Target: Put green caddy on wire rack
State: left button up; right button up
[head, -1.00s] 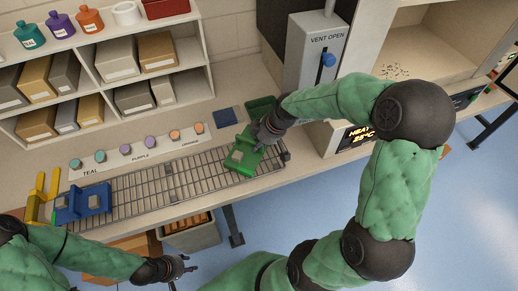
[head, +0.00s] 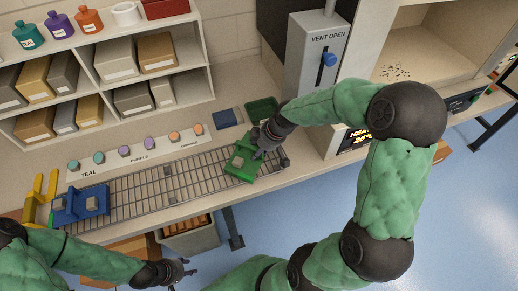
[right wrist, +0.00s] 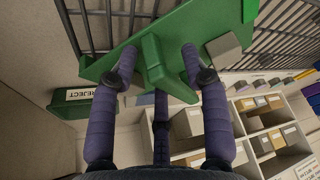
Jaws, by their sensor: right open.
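The green caddy (head: 241,166) rests on the right end of the wire rack (head: 140,192), set at a slight angle. It carries a small grey block and also shows in the right wrist view (right wrist: 110,65). My right gripper (head: 260,148) is at the caddy's back right. In the right wrist view its fingers (right wrist: 158,58) are open, one on each side of the caddy's upright green grip (right wrist: 152,62), with gaps visible. My left gripper (head: 191,267) is empty in front of the bench, its fingers apart.
A blue caddy (head: 68,208) stands at the rack's left end beside a yellow stand (head: 40,195). A green reject bin (head: 262,108) and a dark blue pad (head: 225,117) lie behind the rack. The labelled button strip (head: 133,150) runs along the rack's back. The rack's middle is clear.

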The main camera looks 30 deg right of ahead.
jog(key=shift+r, duration=0.2)
jog(key=p+v, duration=0.3)
jog(key=v, duration=0.9)
jog(key=shift+f, duration=0.1)
